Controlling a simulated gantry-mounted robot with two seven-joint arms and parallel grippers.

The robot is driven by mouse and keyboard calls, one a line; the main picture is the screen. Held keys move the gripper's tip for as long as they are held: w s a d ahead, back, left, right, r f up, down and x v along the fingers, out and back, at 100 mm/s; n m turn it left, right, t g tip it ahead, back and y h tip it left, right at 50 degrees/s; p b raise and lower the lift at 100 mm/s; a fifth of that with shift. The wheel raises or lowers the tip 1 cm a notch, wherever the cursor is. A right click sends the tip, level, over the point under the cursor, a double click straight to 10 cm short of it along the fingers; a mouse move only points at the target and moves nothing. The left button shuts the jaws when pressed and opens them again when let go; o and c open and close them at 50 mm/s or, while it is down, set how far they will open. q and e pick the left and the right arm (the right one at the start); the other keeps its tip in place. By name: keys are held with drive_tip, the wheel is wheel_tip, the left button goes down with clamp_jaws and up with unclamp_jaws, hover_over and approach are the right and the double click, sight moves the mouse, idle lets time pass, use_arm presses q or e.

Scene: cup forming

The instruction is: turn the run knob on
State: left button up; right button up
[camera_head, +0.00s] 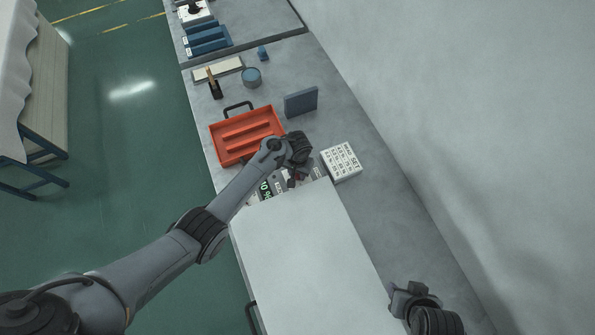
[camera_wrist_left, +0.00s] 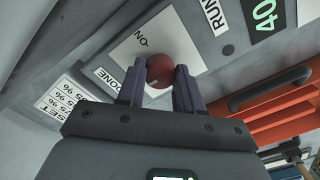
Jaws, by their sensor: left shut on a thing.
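The run knob (camera_wrist_left: 160,70) is red and rounded, on a pale plate marked "ON" on the machine's front panel. In the left wrist view a "RUN" label (camera_wrist_left: 215,14) is beside the plate. My left gripper (camera_wrist_left: 159,84) has its two dark fingers on either side of the knob, shut on it. In the head view my left gripper (camera_head: 292,178) is at the panel edge of the white machine (camera_head: 310,250) and mostly hides the knob. My right gripper (camera_head: 402,296) is at the lower right, apart from the panel; its fingers are unclear.
A green-lit display (camera_wrist_left: 266,18) is beside the RUN label. An orange tray (camera_head: 218,145) with a dark handle lies close to my left wrist. A white printed card block (camera_head: 341,161) is right of the gripper. A blue-grey block (camera_head: 301,102) and a blue cup (camera_head: 251,78) stand farther back.

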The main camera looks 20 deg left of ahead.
use_arm(q)
drive_tip(key=shift+r+m, duration=0.1)
drive_tip(key=shift+m, duration=0.2)
drive_tip(key=m+p, duration=0.1)
drive_tip(key=m, duration=0.2)
drive_tip(key=shift+p, duration=0.35)
drive_tip(key=m, duration=0.4)
drive_tip(key=shift+p, duration=0.4)
drive_tip(key=m, duration=0.8)
drive_tip(key=shift+b, duration=0.3)
drive_tip(key=shift+m, duration=1)
drive_tip(key=o, duration=1)
drive_tip(key=shift+o, duration=0.2)
